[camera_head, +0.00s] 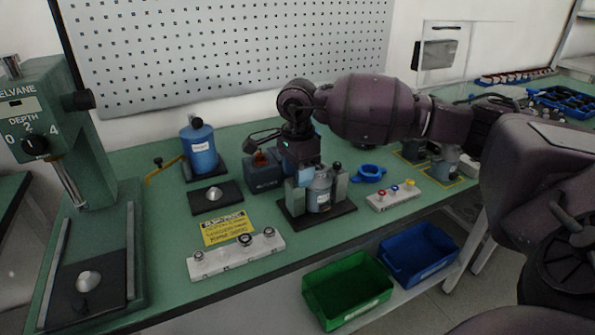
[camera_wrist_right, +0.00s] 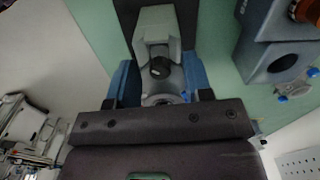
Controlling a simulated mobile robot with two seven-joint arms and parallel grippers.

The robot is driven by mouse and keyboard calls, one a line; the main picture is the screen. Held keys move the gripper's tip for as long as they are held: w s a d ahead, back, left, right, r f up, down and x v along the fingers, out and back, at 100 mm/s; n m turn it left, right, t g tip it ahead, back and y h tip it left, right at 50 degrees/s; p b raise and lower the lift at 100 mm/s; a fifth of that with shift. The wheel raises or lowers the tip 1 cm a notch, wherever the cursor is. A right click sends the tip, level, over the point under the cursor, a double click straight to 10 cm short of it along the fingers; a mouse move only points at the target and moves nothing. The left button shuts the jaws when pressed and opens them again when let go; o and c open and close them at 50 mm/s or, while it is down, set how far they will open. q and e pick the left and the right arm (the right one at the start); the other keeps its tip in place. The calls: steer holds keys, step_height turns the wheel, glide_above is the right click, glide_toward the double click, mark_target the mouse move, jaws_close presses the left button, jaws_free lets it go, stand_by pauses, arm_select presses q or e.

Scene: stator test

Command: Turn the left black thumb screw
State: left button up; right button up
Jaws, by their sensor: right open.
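A fixture on a black base plate (camera_head: 334,217) holds a grey stator cylinder (camera_head: 320,191) between two grey-green clamp blocks. One black thumb screw (camera_head: 337,166) shows at the top of the right block. The left block's top and its thumb screw are hidden by my right gripper (camera_head: 300,163) in the head view. In the right wrist view, a black thumb screw (camera_wrist_right: 160,68) on a grey-green block (camera_wrist_right: 156,25) lies between the spread fingers of my right gripper (camera_wrist_right: 161,78). The gripper is open; I cannot tell whether a finger touches the screw. My left gripper is not in view.
A blue-grey box (camera_head: 263,173) stands close left of the fixture; a blue ring (camera_head: 370,174) and a connector strip (camera_head: 392,196) lie to its right. A yellow sign (camera_head: 225,228) and a white terminal bar (camera_head: 237,257) are at front left. Green (camera_head: 348,291) and blue (camera_head: 420,254) bins sit below.

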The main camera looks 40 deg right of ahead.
steer(key=shift+c, duration=0.3)
jaws_close()
steer(key=m+p, duration=0.1)
steer(key=m, duration=0.2)
steer(key=shift+r, duration=0.2)
steer(key=shift+f+m, duration=0.1)
steer(key=shift+m, duration=0.6)
steer(key=shift+f, duration=0.1)
